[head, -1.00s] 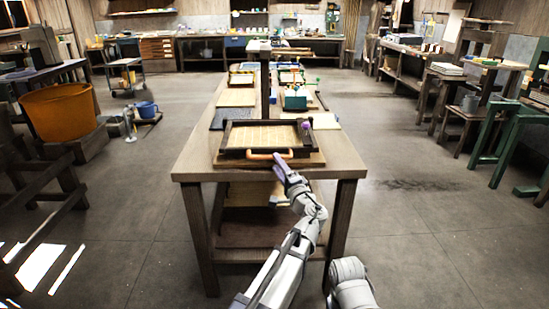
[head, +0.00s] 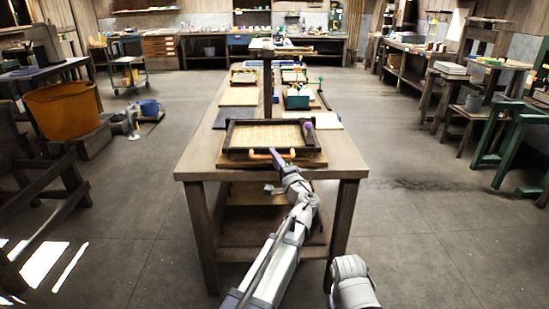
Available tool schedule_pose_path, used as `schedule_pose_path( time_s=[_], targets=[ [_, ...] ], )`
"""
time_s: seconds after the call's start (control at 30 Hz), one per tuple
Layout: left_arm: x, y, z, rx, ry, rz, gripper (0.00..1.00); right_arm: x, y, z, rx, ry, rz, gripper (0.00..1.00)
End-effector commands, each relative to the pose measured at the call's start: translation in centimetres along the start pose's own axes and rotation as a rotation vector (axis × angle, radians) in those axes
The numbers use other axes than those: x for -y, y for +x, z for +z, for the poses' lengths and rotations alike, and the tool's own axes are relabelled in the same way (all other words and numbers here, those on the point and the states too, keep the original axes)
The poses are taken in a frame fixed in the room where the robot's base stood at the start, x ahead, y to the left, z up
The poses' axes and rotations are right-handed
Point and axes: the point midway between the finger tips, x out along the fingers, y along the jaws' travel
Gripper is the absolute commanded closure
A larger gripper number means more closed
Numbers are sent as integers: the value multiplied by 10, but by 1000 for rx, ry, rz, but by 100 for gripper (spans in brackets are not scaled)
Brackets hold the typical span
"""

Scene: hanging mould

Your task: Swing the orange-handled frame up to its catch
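The frame (head: 232,137) is a dark-edged mould with a pale mesh panel. It lies flat on a wooden board at the near end of the long table. Its orange handle (head: 260,156) is on the near edge. A dark post (head: 267,85) stands just behind the frame; I cannot make out a catch on it. A small purple knob (head: 308,125) shows at the frame's right side. My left gripper (head: 274,156) is at the right part of the handle; its fingers are too small to tell open or shut. My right gripper is out of view.
An orange tub (head: 62,110) stands at left. A green trestle (head: 500,140) stands at right.

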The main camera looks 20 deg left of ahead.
Motion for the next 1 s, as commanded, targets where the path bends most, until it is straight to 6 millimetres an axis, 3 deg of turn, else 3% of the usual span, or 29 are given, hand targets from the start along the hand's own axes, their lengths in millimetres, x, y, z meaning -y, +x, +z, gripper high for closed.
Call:
schedule_pose_path(
  time_s=[0.17, 1.0],
  targets=[
    [0, 0, 0, 0, 0, 0, 100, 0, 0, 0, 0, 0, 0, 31],
    [0, 0, 0, 0, -1, 1, 100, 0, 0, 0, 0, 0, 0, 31]
  ],
)
